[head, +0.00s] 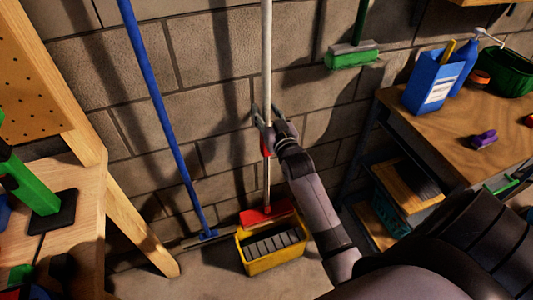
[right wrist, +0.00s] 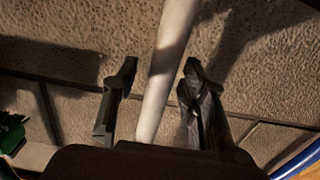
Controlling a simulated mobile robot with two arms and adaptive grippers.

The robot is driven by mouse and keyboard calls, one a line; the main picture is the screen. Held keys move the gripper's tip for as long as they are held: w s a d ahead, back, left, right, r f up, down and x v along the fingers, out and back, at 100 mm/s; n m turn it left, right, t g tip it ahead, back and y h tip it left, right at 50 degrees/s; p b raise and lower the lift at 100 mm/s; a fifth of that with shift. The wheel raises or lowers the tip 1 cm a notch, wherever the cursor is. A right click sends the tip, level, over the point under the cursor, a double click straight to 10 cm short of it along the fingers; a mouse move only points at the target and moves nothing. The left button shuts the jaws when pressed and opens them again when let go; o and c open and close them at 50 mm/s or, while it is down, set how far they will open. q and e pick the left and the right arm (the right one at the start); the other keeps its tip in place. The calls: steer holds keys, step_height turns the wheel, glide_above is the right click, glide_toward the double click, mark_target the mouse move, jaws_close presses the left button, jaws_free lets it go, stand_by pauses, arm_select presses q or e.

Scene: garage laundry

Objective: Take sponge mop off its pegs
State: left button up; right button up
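The sponge mop has a white pole (head: 266,60) standing upright by the block wall, a red piece partway down and a red head (head: 266,214) low at the yellow bucket. My right gripper (head: 265,116) is at the pole just above the red piece. In the right wrist view the pole (right wrist: 168,65) passes between the two spread fingers (right wrist: 158,78). A gap shows on the left of the pole; the right finger is close to it. The pegs are not visible. My left gripper is out of view.
A yellow bucket (head: 276,262) stands on the floor. A blue-handled tool (head: 160,100) leans left of the mop, and a green brush (head: 351,56) hangs to its right. A wooden workbench (head: 450,125) is at right, another bench (head: 85,200) at left.

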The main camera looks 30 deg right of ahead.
jaws_close()
stand_by(0.5)
steer(key=shift+r, duration=0.1)
stand_by(0.4)
